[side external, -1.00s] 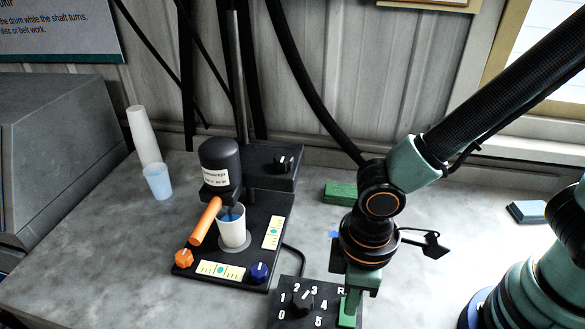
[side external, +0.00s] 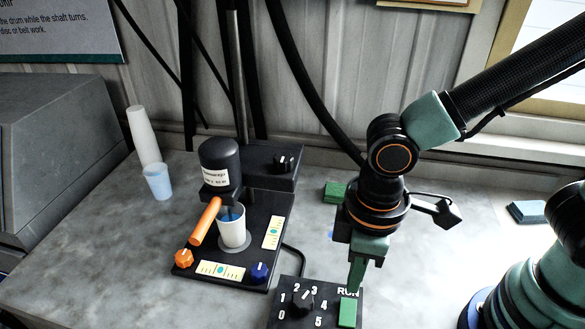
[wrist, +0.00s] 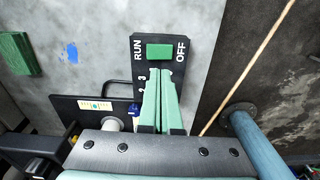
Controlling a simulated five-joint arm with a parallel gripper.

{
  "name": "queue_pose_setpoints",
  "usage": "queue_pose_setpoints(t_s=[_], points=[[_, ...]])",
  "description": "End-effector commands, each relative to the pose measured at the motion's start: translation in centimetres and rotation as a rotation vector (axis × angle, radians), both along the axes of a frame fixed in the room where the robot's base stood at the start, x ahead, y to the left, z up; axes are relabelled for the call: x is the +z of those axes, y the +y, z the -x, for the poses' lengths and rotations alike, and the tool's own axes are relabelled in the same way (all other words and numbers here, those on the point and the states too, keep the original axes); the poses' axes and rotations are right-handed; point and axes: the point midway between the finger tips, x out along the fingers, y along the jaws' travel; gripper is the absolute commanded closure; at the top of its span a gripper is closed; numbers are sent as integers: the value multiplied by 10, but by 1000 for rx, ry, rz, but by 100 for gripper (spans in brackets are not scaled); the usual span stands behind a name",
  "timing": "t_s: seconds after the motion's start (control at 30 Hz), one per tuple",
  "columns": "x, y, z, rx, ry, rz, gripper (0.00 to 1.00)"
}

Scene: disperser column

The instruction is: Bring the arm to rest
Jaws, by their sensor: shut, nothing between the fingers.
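My gripper (side external: 355,284) is shut and empty, its green fingers pointing down above the black control box (side external: 326,320). In the wrist view my gripper (wrist: 161,76) shows its fingers together, their tips just short of the green RUN/OFF switch (wrist: 160,51) in the picture. The side view shows the same green switch (side external: 347,312) just below the fingertips, with a small gap. The numbered dial (side external: 303,303) sits to its left, and in the wrist view the fingers hide most of it.
The disperser column (side external: 220,165) stands left, with a white cup (side external: 231,228) under its head and an orange handle (side external: 206,221). A blue-tinted cup (side external: 158,182) stands farther left. A green block (side external: 336,192) lies behind my gripper. Open counter lies to its right.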

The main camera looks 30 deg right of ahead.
Motion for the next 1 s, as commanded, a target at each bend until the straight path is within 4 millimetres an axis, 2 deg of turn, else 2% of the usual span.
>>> queue_pose_setpoints(t_s=[0.17, 0.3, 0.5, 0.6, 0.77, 1.0], points=[[35, -43, -44, -196, -96, -79, 100], [68, -96, -73, -385, -205, -134, 100], [105, -167, -88, -610, -355, -170, 100], [116, -191, -88, -682, -407, -173, 100], [124, -207, -86, -731, -444, -172, 100], [124, -208, -86, -734, -446, -173, 100]])
